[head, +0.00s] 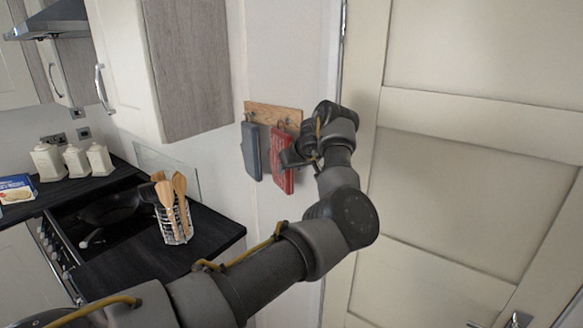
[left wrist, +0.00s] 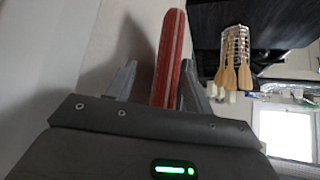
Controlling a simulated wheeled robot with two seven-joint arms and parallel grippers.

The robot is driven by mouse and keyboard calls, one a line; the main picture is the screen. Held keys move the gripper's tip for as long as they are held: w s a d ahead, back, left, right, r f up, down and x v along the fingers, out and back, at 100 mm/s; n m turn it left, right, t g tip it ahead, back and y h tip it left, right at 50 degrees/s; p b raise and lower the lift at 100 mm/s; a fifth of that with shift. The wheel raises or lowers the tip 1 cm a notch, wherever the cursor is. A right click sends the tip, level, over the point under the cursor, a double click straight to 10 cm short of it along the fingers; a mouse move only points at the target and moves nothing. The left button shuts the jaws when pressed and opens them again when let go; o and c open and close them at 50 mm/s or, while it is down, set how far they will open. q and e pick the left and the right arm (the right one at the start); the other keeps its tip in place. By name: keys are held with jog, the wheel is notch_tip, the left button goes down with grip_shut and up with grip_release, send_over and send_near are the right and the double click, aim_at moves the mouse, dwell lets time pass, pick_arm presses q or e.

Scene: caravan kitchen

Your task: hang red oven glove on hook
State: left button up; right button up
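The red oven glove (head: 282,165) hangs upright against the wall below the right part of a wooden hook board (head: 262,110). A dark loop shows at its top, by the board. A grey-blue glove (head: 251,152) hangs to its left. My left gripper (head: 292,157) is beside the red glove, its fingers partly hidden by my wrist. In the left wrist view, the red glove (left wrist: 169,60) stands between the two spread fingers (left wrist: 158,72). A gap shows on its left side; the right finger is close to it, contact unclear. My right gripper is out of view.
A cream panelled door (head: 450,190) is close on the right. A wall cupboard (head: 185,65) is at the upper left. A dark worktop (head: 150,262) holds a wire utensil holder (head: 175,228) with wooden tools. A pan (head: 108,207) sits on the hob.

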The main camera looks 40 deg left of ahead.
pick_arm(q)
jog(key=b+v, duration=0.6)
jog(key=v, duration=0.4)
jog(key=shift+r, duration=0.25)
jog(key=shift+s+d+r, duration=0.15)
jog(key=shift+s+d, duration=0.05)
jog(key=shift+d, duration=0.05)
